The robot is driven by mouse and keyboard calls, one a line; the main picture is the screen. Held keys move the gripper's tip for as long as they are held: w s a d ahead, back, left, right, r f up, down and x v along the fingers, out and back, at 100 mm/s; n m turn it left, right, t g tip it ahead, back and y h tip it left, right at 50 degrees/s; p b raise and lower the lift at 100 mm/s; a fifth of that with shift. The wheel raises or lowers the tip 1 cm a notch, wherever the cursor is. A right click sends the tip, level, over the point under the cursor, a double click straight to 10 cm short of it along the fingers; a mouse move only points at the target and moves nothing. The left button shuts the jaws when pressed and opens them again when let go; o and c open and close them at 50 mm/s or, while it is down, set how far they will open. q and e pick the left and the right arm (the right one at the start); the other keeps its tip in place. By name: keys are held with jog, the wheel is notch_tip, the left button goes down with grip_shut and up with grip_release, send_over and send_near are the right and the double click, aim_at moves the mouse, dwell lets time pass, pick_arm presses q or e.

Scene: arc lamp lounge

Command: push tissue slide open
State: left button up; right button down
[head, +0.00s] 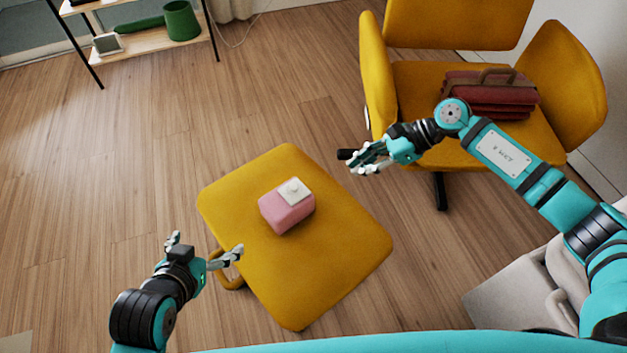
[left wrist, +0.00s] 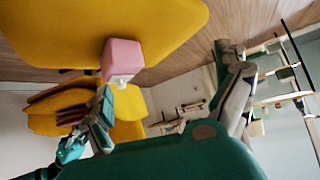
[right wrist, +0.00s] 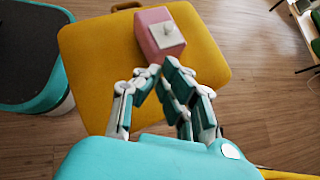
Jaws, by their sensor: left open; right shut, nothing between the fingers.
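A pink tissue box (head: 284,211) with a white slide (head: 294,191) on its top sits on the yellow ottoman (head: 330,270). A small raised knob shows on the slide. The box also shows in the left wrist view (left wrist: 121,57) and the right wrist view (right wrist: 151,34). My left gripper (head: 207,244) is open and empty at the ottoman's left edge, apart from the box. My right gripper (head: 354,162) is shut and empty, above and to the right of the box in the head view. Its fingers (right wrist: 156,70) appear just below the box in the right wrist view, without clear contact.
A yellow armchair (head: 400,80) holding a dark red bag (head: 488,98) stands at the back right, behind my right arm. A low shelf (head: 140,45) with a green pot (head: 182,21) stands at the back left. The ottoman top around the box is clear.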

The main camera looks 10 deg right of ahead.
pick_arm(q)
jog(key=shift+s+f, duration=0.1)
pick_arm(e)
jog(key=shift+w+d+f, duration=0.15)
jog(key=shift+d, duration=0.35)
pick_arm(q)
jog(key=w+d+r+t+h+b, duration=0.1)
jog(key=w+d+r+t+b, duration=0.1)
jog(key=w+r+t, duration=0.3)
jog(key=shift+w+d+r, duration=0.2)
jog(key=shift+w+r, duration=0.05)
jog(key=shift+r, duration=0.65)
pick_arm(e)
send_near(298, 193)
jog(key=shift+x, duration=2.5)
